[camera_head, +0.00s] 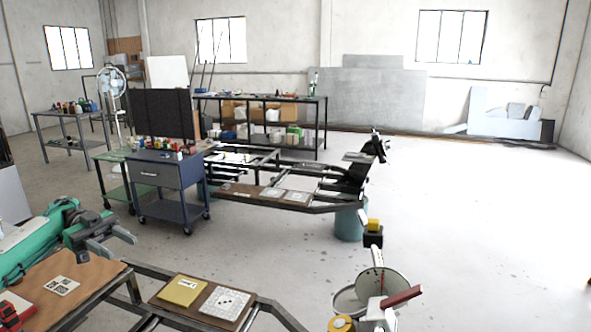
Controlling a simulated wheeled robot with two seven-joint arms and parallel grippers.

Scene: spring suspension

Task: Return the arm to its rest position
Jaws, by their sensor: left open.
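My left arm (40,240), green and grey, comes in from the left edge. My left gripper (122,247) is open and empty, with its dark grey fingers pointing right. It appears above the near frame and board, touching nothing that I can see. My right gripper does not show in this view.
A near metal frame (270,312) carries a brown board (85,268), a yellow pad (183,290) and a patterned white plate (225,303). A round dial device (385,285) stands at the lower right. A blue cart (160,172) stands behind. The right floor is clear.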

